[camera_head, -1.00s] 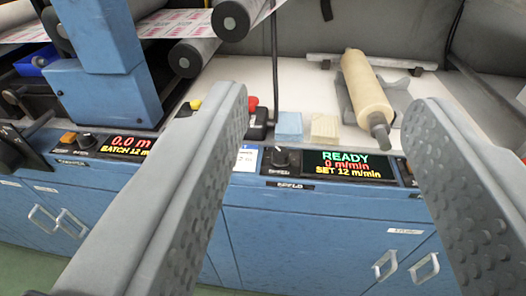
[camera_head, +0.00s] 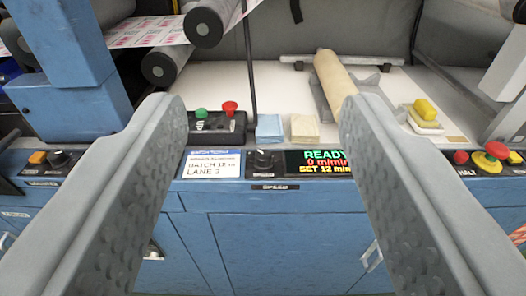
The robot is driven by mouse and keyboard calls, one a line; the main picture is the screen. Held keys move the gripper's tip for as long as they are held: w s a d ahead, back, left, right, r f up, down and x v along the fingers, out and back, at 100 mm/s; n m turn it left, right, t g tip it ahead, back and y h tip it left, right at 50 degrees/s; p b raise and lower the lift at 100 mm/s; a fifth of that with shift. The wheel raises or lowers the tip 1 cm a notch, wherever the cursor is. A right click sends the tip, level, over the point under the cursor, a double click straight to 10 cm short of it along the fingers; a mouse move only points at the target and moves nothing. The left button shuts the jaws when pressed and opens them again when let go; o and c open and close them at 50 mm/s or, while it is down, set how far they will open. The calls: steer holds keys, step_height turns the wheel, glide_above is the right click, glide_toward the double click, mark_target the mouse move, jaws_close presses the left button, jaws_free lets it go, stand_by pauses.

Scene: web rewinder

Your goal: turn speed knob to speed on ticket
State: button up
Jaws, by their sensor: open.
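The black speed knob (camera_head: 263,159) sits on the blue front panel above a "SPEED" label. It stands between the ticket and a display, and its pointer direction is too small to tell. The display (camera_head: 318,162) reads READY, 0 m/min and SET 12 m/min, its right edge hidden by my right finger. The ticket (camera_head: 212,165) is a white card with a blue header; I read a batch line and LANE 3, but a smaller line is unreadable. My gripper (camera_head: 262,105) is open and empty. Its fingers spread to either side of the knob in the picture, not touching it.
A black box with green and red buttons (camera_head: 218,122) stands behind the ticket. Blue and cream pads (camera_head: 269,129) lie behind the knob. A cream roll (camera_head: 338,80) lies on the white table. A red stop button (camera_head: 494,152) is at the right. Another knob (camera_head: 59,159) is at the left.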

steer(key=shift+c, duration=1.2)
steer(key=n+g, duration=0.7)
steer(key=g, duration=1)
glide_above(264, 154)
step_height(264, 154, down, 6)
step_height(264, 154, down, 17)
steer(key=shift+f, duration=0.1)
steer(key=shift+c, duration=0.2)
steer(key=c, duration=0.6)
